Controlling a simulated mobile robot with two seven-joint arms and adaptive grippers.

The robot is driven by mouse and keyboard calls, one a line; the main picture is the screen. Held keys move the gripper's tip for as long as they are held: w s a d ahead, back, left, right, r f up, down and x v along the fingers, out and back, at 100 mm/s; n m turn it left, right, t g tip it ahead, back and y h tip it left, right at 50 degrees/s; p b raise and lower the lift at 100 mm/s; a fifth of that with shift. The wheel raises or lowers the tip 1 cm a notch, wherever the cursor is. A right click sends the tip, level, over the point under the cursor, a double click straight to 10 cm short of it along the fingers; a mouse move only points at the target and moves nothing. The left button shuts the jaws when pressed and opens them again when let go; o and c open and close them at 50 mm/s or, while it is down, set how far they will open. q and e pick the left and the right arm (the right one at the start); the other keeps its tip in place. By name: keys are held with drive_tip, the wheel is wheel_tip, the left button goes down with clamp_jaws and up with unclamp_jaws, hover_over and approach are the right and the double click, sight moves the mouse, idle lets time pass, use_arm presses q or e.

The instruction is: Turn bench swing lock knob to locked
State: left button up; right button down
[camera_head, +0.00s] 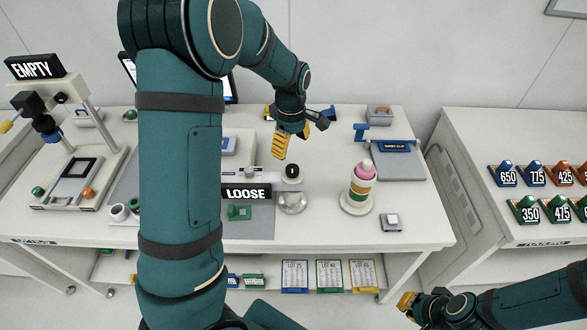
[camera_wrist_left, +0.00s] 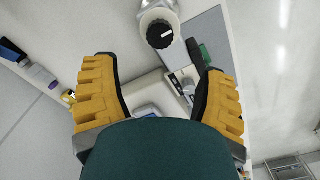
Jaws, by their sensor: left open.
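The black lock knob (camera_head: 292,171) sits on a pale round mount on the bench, behind the LOOSE sign (camera_head: 246,193). In the left wrist view, the knob (camera_wrist_left: 160,34) is a ribbed black cap with a white mark, near the top of the picture. My left gripper (camera_head: 281,145) has yellow fingers and hangs above and behind the knob, apart from it. In the left wrist view, its fingers (camera_wrist_left: 153,70) are spread with nothing held, and the knob is beyond the tips. My right gripper (camera_head: 407,302) is low at the right, away from the bench; its jaws are unclear.
A pink-topped stack (camera_head: 362,182) stands right of the knob. A silver dome (camera_head: 292,203) is just in front of it. A blue-topped stand (camera_head: 395,146) is at the back right. An EMPTY-signed press (camera_head: 70,175) stands left. My left arm hides part of the bench.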

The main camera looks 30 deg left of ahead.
sight(291, 168)
use_arm(q)
wheel_tip(291, 168, down, 10)
drive_tip(key=shift+f, duration=0.15)
idle(0.3)
drive_tip(key=c, duration=1.2)
